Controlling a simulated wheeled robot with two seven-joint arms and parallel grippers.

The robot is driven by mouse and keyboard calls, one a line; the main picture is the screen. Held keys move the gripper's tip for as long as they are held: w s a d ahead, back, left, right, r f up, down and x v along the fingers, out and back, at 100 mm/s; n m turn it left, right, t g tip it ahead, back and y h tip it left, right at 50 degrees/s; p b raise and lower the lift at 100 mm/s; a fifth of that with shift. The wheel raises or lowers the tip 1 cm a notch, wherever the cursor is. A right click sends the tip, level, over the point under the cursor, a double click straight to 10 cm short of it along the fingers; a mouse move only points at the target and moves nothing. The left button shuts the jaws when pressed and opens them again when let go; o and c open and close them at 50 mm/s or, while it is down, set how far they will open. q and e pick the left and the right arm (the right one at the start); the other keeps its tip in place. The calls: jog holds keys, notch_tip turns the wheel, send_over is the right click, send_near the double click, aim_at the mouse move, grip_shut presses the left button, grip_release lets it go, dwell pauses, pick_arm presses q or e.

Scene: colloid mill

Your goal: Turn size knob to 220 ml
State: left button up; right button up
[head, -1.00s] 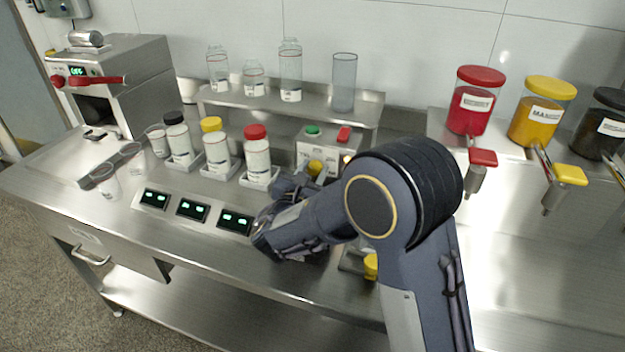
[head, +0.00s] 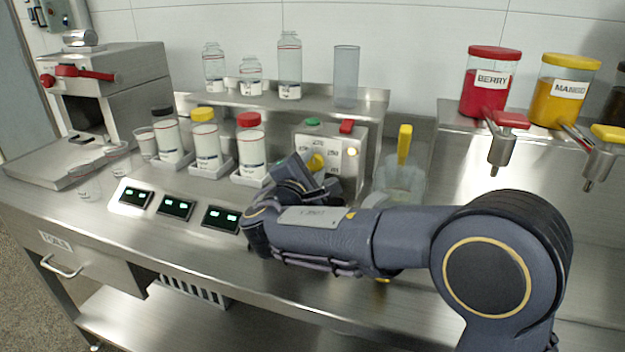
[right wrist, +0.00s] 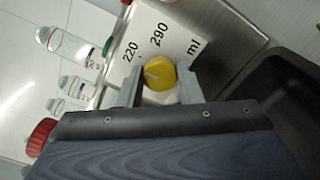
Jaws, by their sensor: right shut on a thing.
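The size knob (head: 316,162) is a small yellow round knob on the front of a steel control box (head: 345,155). In the right wrist view the yellow knob (right wrist: 158,73) sits between both fingers of my right gripper (right wrist: 160,85), which is shut on it. The printed marks "220", "290" and "ml" show above it on the pale panel. A pale pointer line shows on the knob, but which mark it points at is hard to tell. In the head view my right gripper (head: 312,175) partly covers the panel. My left gripper is not in view.
A green button (head: 312,122) and a red switch (head: 347,126) top the box. Capped bottles (head: 250,150) stand left, and glass jars (head: 289,65) stand on the shelf behind. A clear container (head: 400,180) with a yellow part is at right. Berry (head: 490,85) and mango dispensers stand farther right.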

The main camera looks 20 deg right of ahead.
aim_at(319, 141)
jog(key=shift+f+m+b, duration=0.1)
jog(key=shift+m+b, duration=0.25)
jog(key=shift+m, duration=0.05)
jog(key=o, duration=1)
jog(key=shift+c, duration=0.2)
jog(key=shift+r, duration=0.2)
notch_tip(319, 141, up, 4)
jog(key=shift+s+f+p, duration=0.1)
jog(key=shift+f+p, duration=0.05)
jog(key=shift+p, duration=0.5)
jog(key=s+a+r+p, duration=0.2)
jog(key=s+a+r, duration=0.2)
jog(key=s+r, duration=0.5)
jog(key=s, duration=0.4)
jog(key=shift+s+p, duration=0.15)
jog(key=shift+p, duration=0.2)
